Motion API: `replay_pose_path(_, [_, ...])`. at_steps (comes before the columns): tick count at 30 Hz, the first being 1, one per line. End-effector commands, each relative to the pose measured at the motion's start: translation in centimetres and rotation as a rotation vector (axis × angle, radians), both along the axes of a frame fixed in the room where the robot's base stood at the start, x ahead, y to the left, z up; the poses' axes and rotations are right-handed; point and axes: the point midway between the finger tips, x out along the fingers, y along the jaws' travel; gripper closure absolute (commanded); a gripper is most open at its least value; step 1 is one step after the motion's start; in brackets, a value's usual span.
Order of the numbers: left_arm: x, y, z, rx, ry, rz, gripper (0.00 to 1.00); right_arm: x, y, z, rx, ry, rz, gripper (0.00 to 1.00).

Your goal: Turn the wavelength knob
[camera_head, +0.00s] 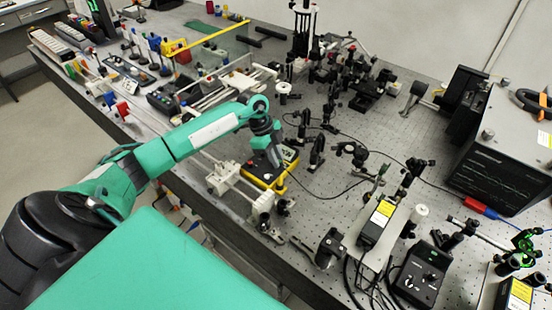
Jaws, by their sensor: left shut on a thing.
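My left gripper (268,147) points down at the face of a yellow-edged device (253,173) near the front edge of the bench. It is shut on what appears to be the wavelength knob, which the fingers hide. A small light display or label shows on the device just right of the fingers. I cannot tell which way the knob is turned. My right gripper is not in view.
Black optical mounts (317,150) stand close to the right of my gripper. A white fixture (228,177) sits just left of the device. A black control box (422,275) and a large dark instrument (505,150) are farther right. Cables cross the perforated bench.

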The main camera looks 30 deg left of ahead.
Motion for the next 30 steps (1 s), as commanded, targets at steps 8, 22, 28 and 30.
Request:
replay_pose_path(8, [0.4, 0.0, -0.1, 0.0, -0.003, -0.26, 1.0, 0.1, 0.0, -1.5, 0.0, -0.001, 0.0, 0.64])
replay_pose_path(22, [0.9, -0.2, -0.2, 0.001, -0.003, -0.707, 1.0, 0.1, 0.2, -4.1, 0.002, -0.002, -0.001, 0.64])
replay_pose_path(28, [1.0, -0.3, -0.2, 0.0, -0.001, -0.897, 1.0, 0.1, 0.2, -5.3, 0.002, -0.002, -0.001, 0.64])
replay_pose_path(30, [1.0, -0.3, -0.2, 0.001, -0.001, -0.962, 1.0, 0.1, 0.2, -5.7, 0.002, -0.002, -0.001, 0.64])
